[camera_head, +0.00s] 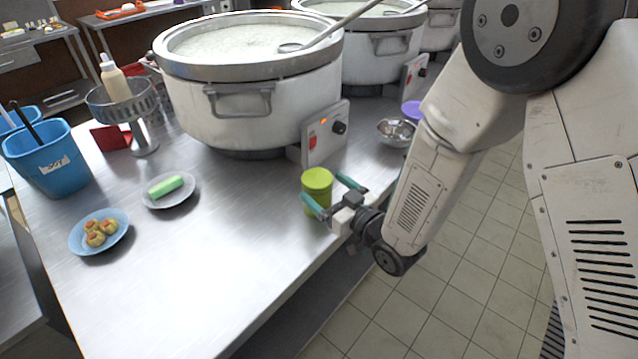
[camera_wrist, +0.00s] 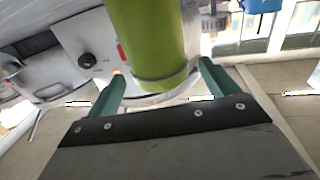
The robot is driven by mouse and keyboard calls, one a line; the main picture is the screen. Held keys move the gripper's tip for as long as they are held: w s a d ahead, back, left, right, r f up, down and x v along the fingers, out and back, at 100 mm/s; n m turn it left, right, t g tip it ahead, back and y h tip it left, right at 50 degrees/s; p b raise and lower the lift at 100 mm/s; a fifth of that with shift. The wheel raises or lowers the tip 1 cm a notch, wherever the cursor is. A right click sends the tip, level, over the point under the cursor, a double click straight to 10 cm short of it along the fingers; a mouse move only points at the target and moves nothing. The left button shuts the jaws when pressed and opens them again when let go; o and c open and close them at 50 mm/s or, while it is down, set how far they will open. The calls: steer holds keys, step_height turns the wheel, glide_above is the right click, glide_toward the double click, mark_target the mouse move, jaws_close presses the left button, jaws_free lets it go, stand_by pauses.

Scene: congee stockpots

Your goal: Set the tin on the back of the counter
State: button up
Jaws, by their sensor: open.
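The green tin (camera_head: 317,188) stands upright near the front edge of the steel counter (camera_head: 200,270), in front of the big pot's control box. My gripper (camera_head: 332,194) is open, with its two teal fingers on either side of the tin. In the wrist view the tin (camera_wrist: 150,40) rises ahead of the open gripper (camera_wrist: 160,88), between the finger directions. Whether the fingers touch the tin I cannot tell. The tin's top is cut off in the wrist view.
A large white stockpot (camera_head: 250,100) and its control box (camera_head: 325,133) stand behind the tin. A metal bowl (camera_head: 396,132) is to the right. A plate with a green bar (camera_head: 166,187), a blue plate of buns (camera_head: 99,232) and blue bins (camera_head: 50,160) are left. The front-left counter is clear.

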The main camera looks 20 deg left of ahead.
steer(key=v, duration=0.8)
steer(key=shift+d, duration=0.2)
steer(key=shift+s, duration=0.1)
steer(key=w+d+r+m+t+h, duration=0.1)
steer(key=w+d+r+m+h, duration=0.1)
steer(key=w+d+r+h, duration=0.45)
steer(key=s+d+r+m+g+h, duration=0.1)
steer(key=d+r+m+h, duration=0.15)
steer(key=d, duration=0.55)
steer(key=d+r+m+g+h, duration=0.1)
steer(key=d+r+m+h, duration=0.2)
steer(key=d, duration=0.6)
steer(key=s+d+r+m+g+h, duration=0.1)
steer(key=s+d+r+g, duration=0.1)
steer(key=s, duration=0.6)
steer(key=s+d+r+m+g+h, duration=0.1)
steer(key=s+d+r+g, duration=0.2)
steer(key=s, duration=0.6)
steer(key=s+d+r+m+g+h, duration=0.1)
steer(key=s+d+r+m+g, duration=0.1)
steer(key=s+d, duration=0.4)
steer(key=s+r, duration=0.1)
steer(key=s, duration=0.1)
steer(key=shift+s+d+r, duration=0.15)
steer(key=shift+s+r, duration=0.1)
